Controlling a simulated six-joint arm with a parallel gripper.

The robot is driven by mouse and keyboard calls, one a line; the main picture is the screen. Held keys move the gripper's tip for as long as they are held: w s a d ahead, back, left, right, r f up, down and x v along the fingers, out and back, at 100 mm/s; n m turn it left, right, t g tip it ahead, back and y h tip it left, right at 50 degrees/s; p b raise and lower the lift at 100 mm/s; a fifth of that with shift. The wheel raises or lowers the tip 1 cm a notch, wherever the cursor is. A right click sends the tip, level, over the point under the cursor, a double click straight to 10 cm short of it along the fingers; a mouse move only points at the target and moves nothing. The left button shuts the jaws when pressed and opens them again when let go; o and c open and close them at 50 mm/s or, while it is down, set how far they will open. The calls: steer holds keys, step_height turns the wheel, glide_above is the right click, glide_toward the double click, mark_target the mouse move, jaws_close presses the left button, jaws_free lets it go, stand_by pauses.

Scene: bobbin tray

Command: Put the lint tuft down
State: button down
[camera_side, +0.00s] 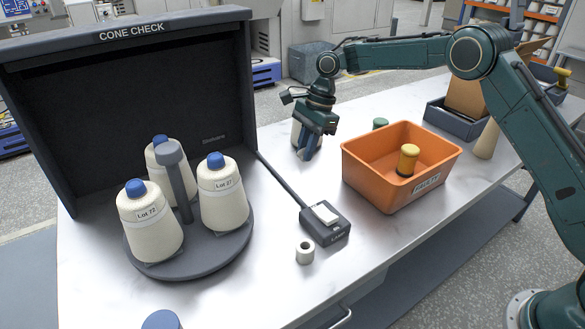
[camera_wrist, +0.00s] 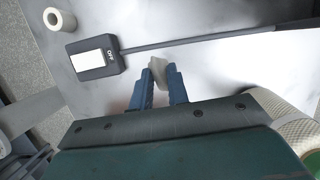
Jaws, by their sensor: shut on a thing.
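The lint tuft (camera_wrist: 158,72) is a small off-white piece between the blue fingertips in the wrist view. My gripper (camera_wrist: 160,88) is shut on it, and the tuft sticks out past the tips. In the side view my gripper (camera_side: 309,152) points down over the white table between the cone stand and the orange bin. The tuft cannot be made out there. How far it is above the table is hard to tell.
A switch box (camera_side: 325,222) with a cable and a small white roll (camera_side: 305,253) lie in front. Lot-labelled cones stand on a round turntable (camera_side: 195,262) at left. An orange bin (camera_side: 373,184) holding a yellow spool (camera_side: 407,160) is at right. A pale cone (camera_wrist: 300,112) is close beside my gripper.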

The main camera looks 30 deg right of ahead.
steer(key=s+d+r+m+t, duration=0.1)
steer(key=d+r+m, duration=0.2)
steer(key=d, duration=0.9)
steer(key=s+d+r+m+t+h, duration=0.15)
steer(key=d+m, duration=0.25)
steer(key=d, duration=0.8)
steer(key=s+d+r+m, duration=0.1)
steer(key=d+r+m, duration=0.2)
steer(key=d, duration=0.9)
steer(key=s+d+r+m, duration=0.2)
steer(key=s+d, duration=0.5)
steer(key=d, duration=0.4)
steer(key=shift+d+r+m+t+h, duration=0.35)
steer(key=shift+r+m, duration=0.05)
steer(key=shift+m, duration=0.5)
step_height(320, 180, down, 16)
steer(key=shift+r, duration=0.1)
